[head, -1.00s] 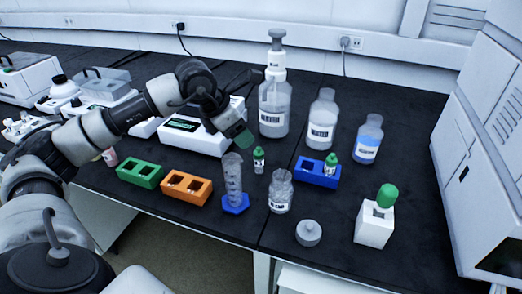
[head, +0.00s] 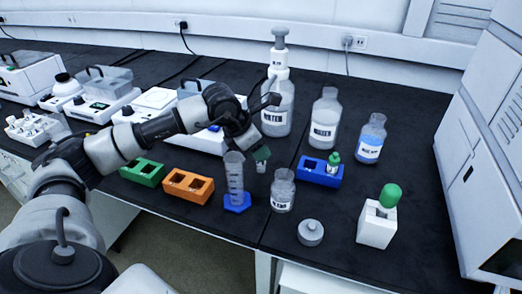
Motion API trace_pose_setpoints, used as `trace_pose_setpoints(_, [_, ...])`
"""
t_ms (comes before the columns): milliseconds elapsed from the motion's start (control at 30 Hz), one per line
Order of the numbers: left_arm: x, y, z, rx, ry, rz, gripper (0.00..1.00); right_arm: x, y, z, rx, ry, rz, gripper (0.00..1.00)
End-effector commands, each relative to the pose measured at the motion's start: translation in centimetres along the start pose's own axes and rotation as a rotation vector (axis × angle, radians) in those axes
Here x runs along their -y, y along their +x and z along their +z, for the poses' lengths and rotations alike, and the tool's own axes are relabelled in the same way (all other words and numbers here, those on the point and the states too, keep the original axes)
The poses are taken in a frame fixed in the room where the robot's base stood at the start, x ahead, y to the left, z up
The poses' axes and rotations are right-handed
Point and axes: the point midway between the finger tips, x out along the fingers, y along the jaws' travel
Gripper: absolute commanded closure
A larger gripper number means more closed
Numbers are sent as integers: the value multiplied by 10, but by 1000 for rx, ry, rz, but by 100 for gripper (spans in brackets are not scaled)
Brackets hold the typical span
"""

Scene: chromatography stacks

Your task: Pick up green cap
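A small clear vial (head: 261,167) stands on the black bench in the middle of the head view. Another green cap (head: 334,157) is on a vial in the blue rack (head: 312,172). A larger rounded green top (head: 390,195) sits on a white block (head: 376,225) at the right. My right gripper is not in view.
A graduated cylinder (head: 235,180) on a blue base stands close left of the vial, and a clear jar (head: 283,190) close right. A tall pump bottle (head: 277,108) is behind. Green (head: 143,171) and orange (head: 188,186) racks lie to the left.

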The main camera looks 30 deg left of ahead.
Motion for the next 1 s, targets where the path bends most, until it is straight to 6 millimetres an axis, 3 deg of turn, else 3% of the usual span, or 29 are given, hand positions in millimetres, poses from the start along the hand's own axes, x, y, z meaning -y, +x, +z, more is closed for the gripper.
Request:
trace_pose_setpoints(33, [0, 0, 0, 0, 0, 0, 69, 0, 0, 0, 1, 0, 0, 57])
trace_pose_setpoints(200, [0, 0, 0, 0, 0, 0, 94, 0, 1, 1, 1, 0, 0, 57])
trace_pose_setpoints(567, [0, -6, 4, 2, 0, 1, 94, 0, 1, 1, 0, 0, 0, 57])
trace_pose_setpoints(833, [0, -40, 24, 5, 1, 2, 94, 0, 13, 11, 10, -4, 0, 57])
trace_pose_setpoints(1000, [43, -56, 37, 4, 9, -3, 94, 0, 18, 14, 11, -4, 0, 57])
